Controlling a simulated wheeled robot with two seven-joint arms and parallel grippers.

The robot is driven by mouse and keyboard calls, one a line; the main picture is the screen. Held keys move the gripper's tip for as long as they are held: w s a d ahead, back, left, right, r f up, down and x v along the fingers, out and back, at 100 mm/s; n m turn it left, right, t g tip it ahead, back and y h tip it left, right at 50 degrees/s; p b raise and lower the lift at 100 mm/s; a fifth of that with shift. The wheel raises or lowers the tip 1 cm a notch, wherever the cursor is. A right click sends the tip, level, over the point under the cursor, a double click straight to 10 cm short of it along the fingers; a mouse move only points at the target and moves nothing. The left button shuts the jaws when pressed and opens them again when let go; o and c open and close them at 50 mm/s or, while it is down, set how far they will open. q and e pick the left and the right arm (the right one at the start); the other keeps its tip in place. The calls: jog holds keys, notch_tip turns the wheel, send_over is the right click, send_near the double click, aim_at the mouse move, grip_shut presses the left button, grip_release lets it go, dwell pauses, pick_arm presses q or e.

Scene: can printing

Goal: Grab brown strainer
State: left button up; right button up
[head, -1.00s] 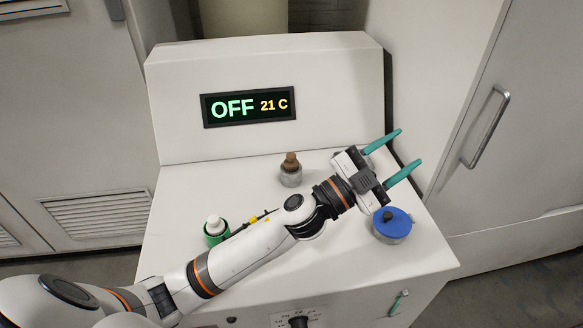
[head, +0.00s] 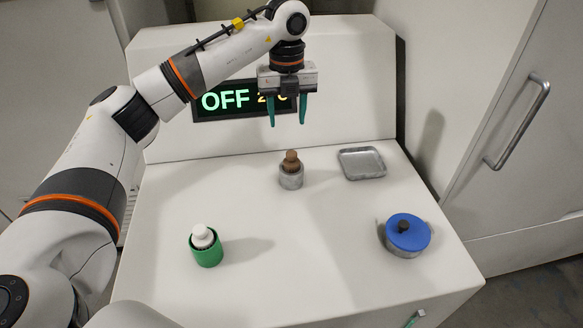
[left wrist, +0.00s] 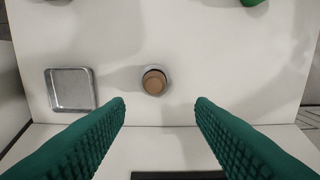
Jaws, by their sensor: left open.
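The brown strainer (head: 291,160) stands upright in a small grey metal cup (head: 291,180) near the middle of the white worktop. In the left wrist view the strainer's round brown top (left wrist: 154,82) shows from above, between and beyond the fingertips. My left gripper (head: 287,122) points down above the strainer, clearly apart from it, in front of the display panel. Its two green fingers are open with nothing between them; they also show in the left wrist view (left wrist: 160,103).
A green cup with a white knob (head: 207,250) stands at front left. A pot with a blue lid (head: 407,233) stands at right. An empty square metal tray (head: 361,163) lies at back right. The raised panel with its OFF display (head: 225,100) stands behind. The worktop's middle is clear.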

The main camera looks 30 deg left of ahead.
pick_arm(q)
jog(key=p, duration=0.1)
send_over(292, 153)
jog(key=f, duration=0.5)
jog(key=shift+s+a+f, duration=0.3)
jog(key=shift+a+f, duration=0.05)
jog(key=shift+f, duration=0.05)
jog(key=shift+d+f+p, duration=0.1)
jog(key=shift+f+p, duration=0.25)
jog(key=shift+p, duration=0.15)
jog(key=f, duration=0.1)
jog(key=f+p, duration=0.1)
jog(key=f, duration=0.1)
jog(key=shift+w+d+f, duration=0.2)
jog(key=shift+w+f, duration=0.1)
jog(key=shift+f+p, duration=0.3)
jog(key=shift+f, duration=0.15)
jog(key=c, duration=1.1)
